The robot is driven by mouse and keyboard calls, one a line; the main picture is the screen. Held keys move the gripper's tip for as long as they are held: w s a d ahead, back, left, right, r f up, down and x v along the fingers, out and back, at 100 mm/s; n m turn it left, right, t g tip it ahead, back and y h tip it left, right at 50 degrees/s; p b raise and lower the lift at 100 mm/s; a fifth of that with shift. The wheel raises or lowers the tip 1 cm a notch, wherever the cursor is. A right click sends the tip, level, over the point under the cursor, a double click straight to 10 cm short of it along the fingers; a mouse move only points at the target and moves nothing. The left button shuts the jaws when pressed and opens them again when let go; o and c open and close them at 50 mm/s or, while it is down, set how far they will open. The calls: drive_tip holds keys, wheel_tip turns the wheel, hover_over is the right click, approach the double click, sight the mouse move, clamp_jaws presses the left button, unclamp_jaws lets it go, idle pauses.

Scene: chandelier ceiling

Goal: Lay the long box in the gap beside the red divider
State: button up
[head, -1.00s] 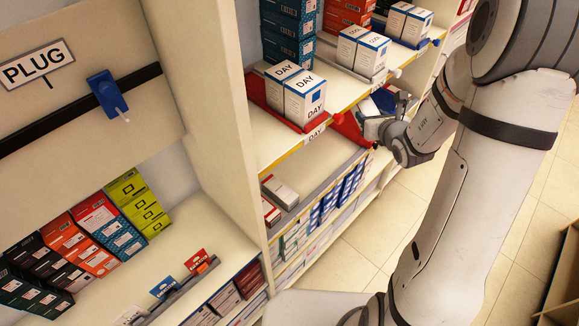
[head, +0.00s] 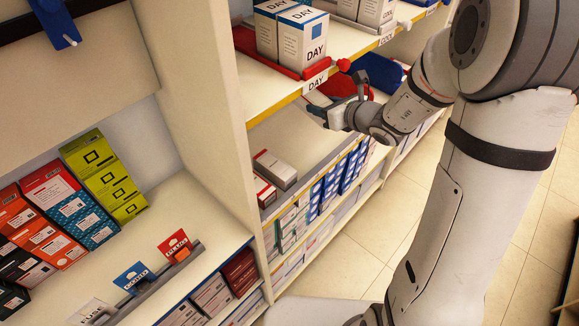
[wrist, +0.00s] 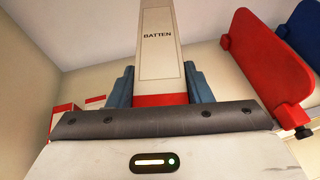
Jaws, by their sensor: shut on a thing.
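My gripper (wrist: 160,88) is shut on the long box (wrist: 158,45), a pale box marked BATTEN with a red band near the jaws. The box points forward, away from the wrist. In the head view my gripper (head: 325,112) is inside the middle shelf bay, under the DAY shelf; the box is mostly hidden there. The red divider (wrist: 258,55) stands upright to the right of the held box, apart from it. In the head view the red divider (head: 338,86) shows partly behind my gripper. The gap's floor is hidden by my gripper in the wrist view.
A blue divider (wrist: 303,35) stands right of the red one. The DAY shelf (head: 270,95) hangs above. Bare shelf lies between.

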drive_tip(key=a+f+b, duration=0.1)
drive_tip(key=f+b, duration=0.1)
drive_tip(key=f, duration=0.3)
drive_tip(key=s+a+f+n+g+y+b, duration=0.1)
drive_tip(key=a+f+b, duration=0.1)
drive_tip(key=f, duration=0.3)
drive_tip(key=a+f+n+b, duration=0.1)
drive_tip(key=f+b, duration=0.1)
drive_tip(key=f, duration=0.3)
drive_tip(key=shift+s+a+g+y, duration=0.15)
drive_tip(key=shift+s+g+y, duration=0.15)
drive_tip(key=shift+g, duration=0.1)
drive_tip(key=shift+f+b, duration=0.15)
drive_tip(key=shift+b, duration=0.2)
drive_tip(key=o, duration=1.1)
drive_tip(key=shift+c, duration=0.2)
